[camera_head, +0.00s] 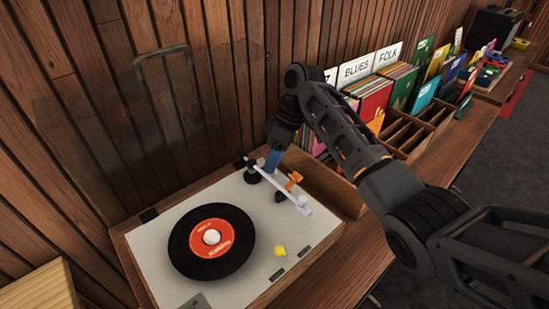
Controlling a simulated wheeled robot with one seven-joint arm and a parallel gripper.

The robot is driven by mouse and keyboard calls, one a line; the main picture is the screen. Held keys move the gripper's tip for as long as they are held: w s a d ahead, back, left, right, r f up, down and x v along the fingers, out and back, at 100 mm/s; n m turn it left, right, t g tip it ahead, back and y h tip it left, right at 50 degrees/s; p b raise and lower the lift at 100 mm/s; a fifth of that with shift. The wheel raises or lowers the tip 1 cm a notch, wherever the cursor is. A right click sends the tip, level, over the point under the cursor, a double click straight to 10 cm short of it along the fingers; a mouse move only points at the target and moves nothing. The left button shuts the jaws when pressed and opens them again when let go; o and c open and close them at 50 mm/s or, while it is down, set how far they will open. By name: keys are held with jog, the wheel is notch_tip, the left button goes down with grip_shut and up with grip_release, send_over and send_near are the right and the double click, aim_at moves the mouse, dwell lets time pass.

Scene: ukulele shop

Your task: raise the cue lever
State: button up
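The record player (175,215) has a pale top and wooden sides. A black record with a red label (212,237) lies on it. The white tonearm (280,190) lies to the right of the record, clear of it. A small orange piece (294,179) sits beside the tonearm; it looks like the cue lever, but its tilt is too small to tell. My gripper (272,162) reaches down at the back right of the player, just left of the orange piece. Its blue fingertip area overlaps in view with the tonearm base; I cannot tell whether they touch, nor the finger gap.
A see-through lid (110,130) stands raised behind the player. A yellow knob (280,251) is on the front right of its top. A wooden record bin (405,135) with several sleeves stands to the right. Wooden wall planks are close behind.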

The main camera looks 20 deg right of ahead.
jog(key=b+v, duration=0.1)
jog(key=v, duration=0.6)
jog(key=shift+r, duration=0.35)
jog(key=shift+d, duration=0.1)
